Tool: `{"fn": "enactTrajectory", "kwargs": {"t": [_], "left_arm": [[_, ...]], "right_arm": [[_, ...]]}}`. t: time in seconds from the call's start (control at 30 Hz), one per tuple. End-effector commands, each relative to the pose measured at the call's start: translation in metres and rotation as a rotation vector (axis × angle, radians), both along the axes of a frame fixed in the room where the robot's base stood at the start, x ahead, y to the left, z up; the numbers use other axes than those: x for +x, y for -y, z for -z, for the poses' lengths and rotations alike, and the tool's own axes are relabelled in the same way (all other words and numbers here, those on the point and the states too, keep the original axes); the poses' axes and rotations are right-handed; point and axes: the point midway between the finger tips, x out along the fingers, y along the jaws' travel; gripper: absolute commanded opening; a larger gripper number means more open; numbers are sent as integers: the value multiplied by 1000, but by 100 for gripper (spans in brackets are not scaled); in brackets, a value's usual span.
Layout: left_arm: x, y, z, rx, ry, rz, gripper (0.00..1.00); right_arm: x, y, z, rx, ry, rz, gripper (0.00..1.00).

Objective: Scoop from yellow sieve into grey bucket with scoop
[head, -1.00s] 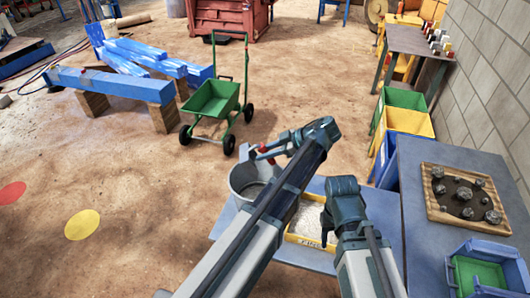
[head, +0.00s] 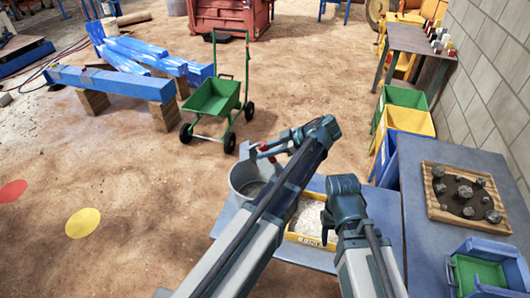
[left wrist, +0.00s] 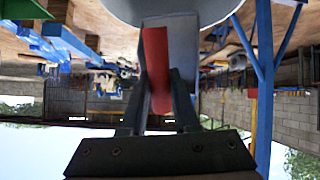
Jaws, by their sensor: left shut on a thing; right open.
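The grey bucket (head: 238,184) stands on the blue table, partly hidden behind my left arm. The yellow sieve (head: 303,239) holds pale grit and lies to the right of the bucket, between my two arms. My left gripper (head: 262,151) is above the bucket's far rim, shut on the scoop's red handle. In the left wrist view the red handle (left wrist: 157,68) stands between the fingers, with a grey surface beyond it. The scoop's bowl and its contents are not clear. My right gripper (head: 327,230) is open over the sieve's right side, its fingers partly hidden.
At right, a blue-grey table (head: 420,238) carries a wooden tray of dark rocks (head: 437,210) and a blue crate (head: 455,270). Green, yellow and blue bins (head: 418,122) stand behind it. A green cart (head: 212,98) stands on the open floor beyond the bucket.

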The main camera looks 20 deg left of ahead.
Motion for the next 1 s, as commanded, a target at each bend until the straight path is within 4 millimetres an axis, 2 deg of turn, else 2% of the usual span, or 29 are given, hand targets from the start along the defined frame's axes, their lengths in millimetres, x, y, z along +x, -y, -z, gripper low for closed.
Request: {"fn": "enactTrajectory", "kwargs": {"t": [0.17, 0.27, 1.0], "left_arm": [[0, 0, 0, 1, 0, 0, 0], [-1, -1, -4, -14, 5, -1, 0], [-2, -2, -34, -395, 148, -1, 0]], "right_arm": [[0, 0, 0, 0, 0, 0, 50], [0, 0, -7, 0, 0, 0, 50], [0, 0, -94, 2, 0, 10, 50]]}}
